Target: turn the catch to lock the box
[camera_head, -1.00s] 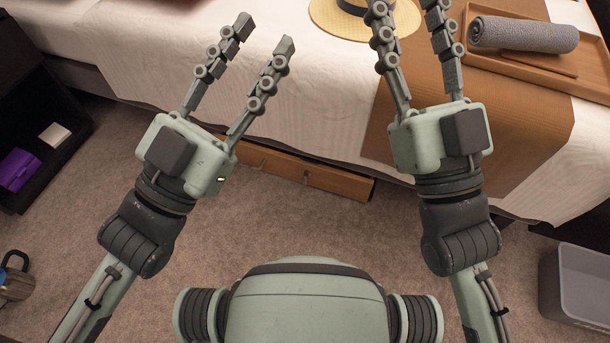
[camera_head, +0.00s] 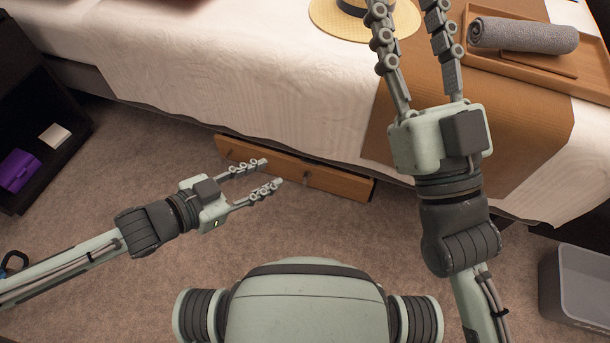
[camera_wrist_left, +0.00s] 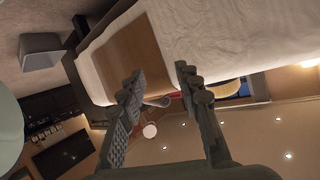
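A small purple box (camera_head: 18,171) sits in the dark open cabinet at the far left of the head view; I cannot make out a catch on it, nor tell whether it is the box named. My left gripper (camera_head: 272,171) is open and empty, low in front of the bed by the wooden drawer, well to the right of the purple box. Its spread fingers also show in the left wrist view (camera_wrist_left: 160,75), with nothing between them. My right gripper (camera_head: 407,12) is open and empty above the bed's brown runner, its fingertips at the picture's top edge.
The dark cabinet (camera_head: 45,95) also holds a small pale item (camera_head: 55,135). The wooden drawer (camera_head: 330,180) sticks out under the bed (camera_head: 200,70). A straw hat (camera_head: 335,22) and a tray (camera_head: 555,75) with a rolled grey towel (camera_head: 520,35) lie on the bed. A grey bin (camera_head: 580,290) stands right.

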